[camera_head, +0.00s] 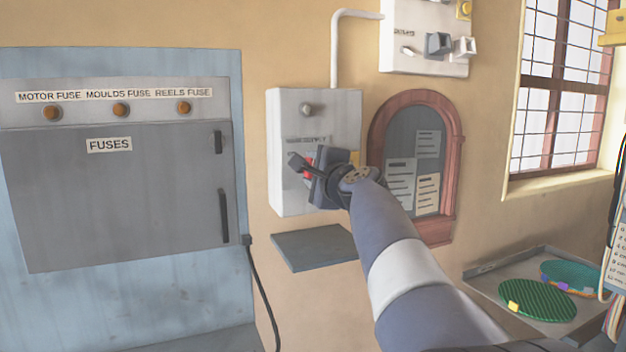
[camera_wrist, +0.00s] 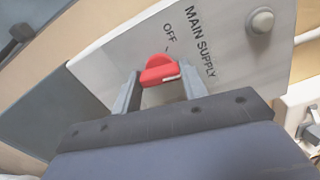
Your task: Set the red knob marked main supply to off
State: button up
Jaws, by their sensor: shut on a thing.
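The red knob (camera_wrist: 160,70) is on the pale grey main supply box (camera_head: 313,107). In the wrist view its face bears the words MAIN SUPPLY and OFF, with a short tick by OFF. A white mark shows on the knob's lower right side, apart from that tick. My gripper (camera_wrist: 160,88) is shut on the knob, with one finger on each side of it. In the head view my gripper (camera_head: 312,172) is at the front of the box and partly covers the knob (camera_head: 308,163) and the label.
A round grey button (camera_head: 306,109) is above the knob. A grey shelf (camera_head: 314,248) juts out below the box. The grey fuse cabinet (camera_head: 110,190) is at left, an arched notice board (camera_head: 398,150) at right. A tray (camera_head: 480,270) with green plates is lower right.

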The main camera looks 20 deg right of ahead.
jog(key=shift+f+n+b, duration=0.15)
jog(key=shift+n+b, duration=3.35)
jog(key=shift+n, duration=1.9)
jog(key=o, duration=1)
jog(key=s+b, duration=0.1)
jog(key=s, duration=0.9)
jog(key=shift+s, duration=0.4)
